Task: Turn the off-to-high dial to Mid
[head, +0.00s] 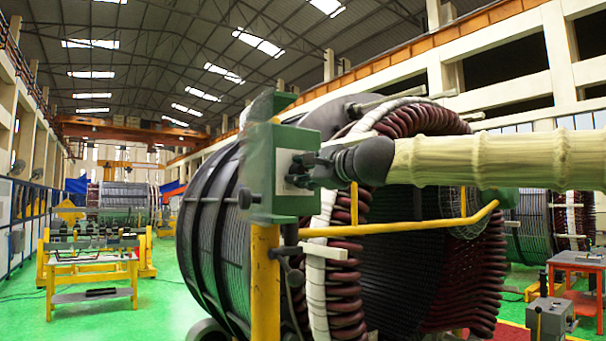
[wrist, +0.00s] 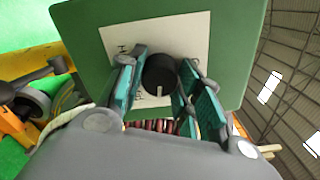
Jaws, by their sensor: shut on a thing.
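The black round dial (wrist: 159,75) sits on a white label plate (wrist: 185,32) on the face of a green control box (wrist: 85,30). A short white mark on the dial points toward the bottom of the wrist view. A letter H shows on the plate left of the dial; the other lettering is mostly hidden by a finger. My gripper (wrist: 162,72) has one teal-padded finger on each side of the dial and is shut on it. In the head view my gripper (head: 308,170) is against the right face of the green box (head: 265,165), hiding the dial.
The box stands on a yellow post (head: 265,285). A yellow rail (head: 400,227) runs below my arm. A large stator (head: 215,220) with dark red coils stands behind. A yellow workbench (head: 95,275) is at left on open green floor (head: 165,310).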

